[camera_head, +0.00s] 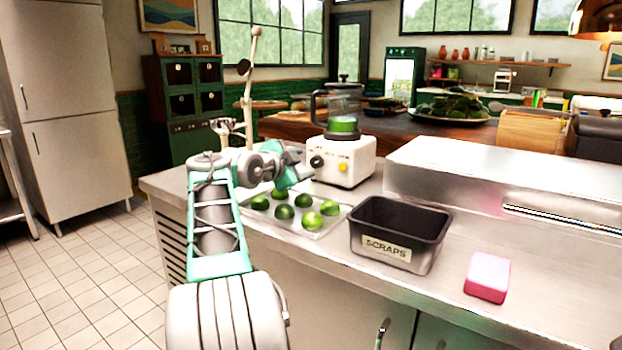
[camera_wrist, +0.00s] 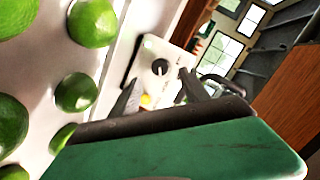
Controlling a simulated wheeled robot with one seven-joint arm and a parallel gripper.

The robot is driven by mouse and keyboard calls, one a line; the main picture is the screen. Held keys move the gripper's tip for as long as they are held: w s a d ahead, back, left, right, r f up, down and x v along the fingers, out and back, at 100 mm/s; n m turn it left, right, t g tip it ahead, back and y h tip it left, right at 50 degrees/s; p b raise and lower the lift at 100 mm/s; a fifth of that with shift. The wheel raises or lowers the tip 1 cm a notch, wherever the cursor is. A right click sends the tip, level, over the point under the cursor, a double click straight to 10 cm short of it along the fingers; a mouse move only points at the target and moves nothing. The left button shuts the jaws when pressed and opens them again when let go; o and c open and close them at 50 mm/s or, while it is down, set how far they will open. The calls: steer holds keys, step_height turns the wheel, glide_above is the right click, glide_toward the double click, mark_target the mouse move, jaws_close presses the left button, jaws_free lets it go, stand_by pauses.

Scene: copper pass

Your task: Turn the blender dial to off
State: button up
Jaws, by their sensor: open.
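The blender has a white base (camera_head: 357,168) and a clear jar (camera_head: 343,106) with green contents, standing on the steel counter. Its dark round dial (camera_head: 317,161) is on the base front, left of a yellow button (camera_head: 343,167). In the wrist view the dial (camera_wrist: 160,69) shows a light pointer mark; its labels are too small to read. My gripper (camera_head: 307,174) is just in front of the blender at the dial side. In the wrist view my open, empty gripper (camera_wrist: 160,88) has its fingers either side of the line to the dial, apparently short of touching it.
A tray (camera_head: 327,228) of several limes lies below my gripper. A dark scraps bin (camera_head: 400,230) and a pink sponge (camera_head: 487,276) stand to the right. A raised steel ledge (camera_head: 500,180) is right of the blender. Counter space around the sponge is clear.

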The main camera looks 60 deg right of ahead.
mark_target(314, 163)
steer(key=x, duration=0.6)
steer(key=shift+d, duration=0.1)
steer(key=shift+w, duration=0.1)
steer(key=shift+c, duration=0.4)
steer(key=shift+f, duration=0.1)
jaws_close()
